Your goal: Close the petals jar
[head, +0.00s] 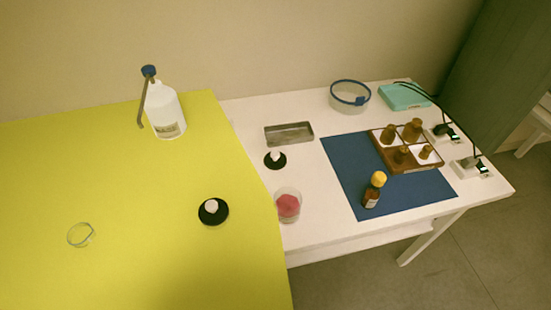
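The petals jar looks to be the clear glass jar (287,206) with pink-red contents, upright on the white table near the yellow surface's edge. I see no lid on its top. A black disc with a white knob-like top (213,212) lies on the yellow surface, left of the jar and apart from it. A similar smaller black disc with a white top (275,160) lies on the white table behind the jar. I cannot tell for sure whether either is a lid. Neither of my grippers is in view.
A white bottle (165,112) and a clear ring-like item (81,235) are on the yellow surface (130,185). The white table holds a metal tray (289,133), a blue-rimmed bowl (350,96), a blue mat (345,180), an amber bottle (373,192) and a brown bottle rack (408,169).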

